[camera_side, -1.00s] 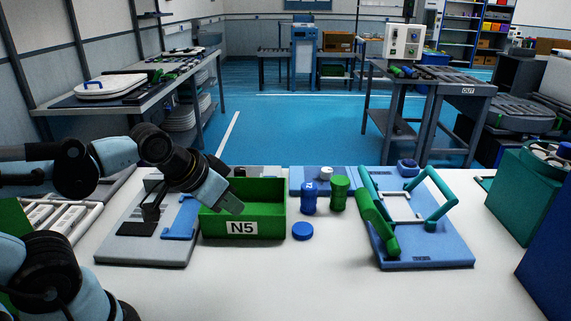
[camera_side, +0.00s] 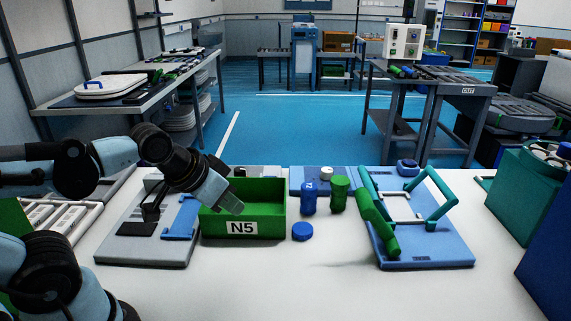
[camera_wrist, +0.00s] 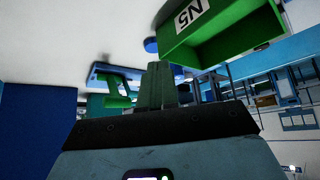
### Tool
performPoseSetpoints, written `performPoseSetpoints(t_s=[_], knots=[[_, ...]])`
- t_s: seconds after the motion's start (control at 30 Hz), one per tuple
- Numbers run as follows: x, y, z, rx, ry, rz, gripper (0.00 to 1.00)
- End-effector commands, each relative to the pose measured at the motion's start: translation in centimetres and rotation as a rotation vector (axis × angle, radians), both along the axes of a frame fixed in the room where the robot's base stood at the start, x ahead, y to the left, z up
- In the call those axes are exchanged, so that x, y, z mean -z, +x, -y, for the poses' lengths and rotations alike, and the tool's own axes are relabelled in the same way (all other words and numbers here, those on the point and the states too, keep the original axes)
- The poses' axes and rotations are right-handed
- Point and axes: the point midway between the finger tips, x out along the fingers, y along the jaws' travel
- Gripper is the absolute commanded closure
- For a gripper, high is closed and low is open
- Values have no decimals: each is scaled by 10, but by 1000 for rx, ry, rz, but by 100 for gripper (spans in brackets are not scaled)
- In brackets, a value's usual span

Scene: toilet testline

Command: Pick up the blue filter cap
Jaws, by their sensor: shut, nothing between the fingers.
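The blue filter cap (camera_side: 302,230) is a flat round disc lying on the white table, just right of the green N5 bin. It also shows in the wrist view (camera_wrist: 151,45), partly cut off by the bin's edge. My gripper (camera_side: 236,206) is up and left of the cap, in front of the bin's left part, apart from the cap. In the wrist view the fingers (camera_wrist: 163,70) are together with nothing between them.
The green N5 bin (camera_side: 265,228) stands beside the cap. A blue cylinder (camera_side: 309,200) and a green cylinder (camera_side: 338,194) stand behind it. A blue fixture board (camera_side: 430,250) with green handles lies right. The table in front of the cap is clear.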

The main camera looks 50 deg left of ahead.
Motion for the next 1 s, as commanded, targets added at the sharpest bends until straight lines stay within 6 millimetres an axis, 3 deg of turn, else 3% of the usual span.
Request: performPoseSetpoints(t_s=[0.47, 1.0], knots=[[0, 0, 0, 0, 0, 0, 100], [0, 0, 0, 0, 0, 0, 20]])
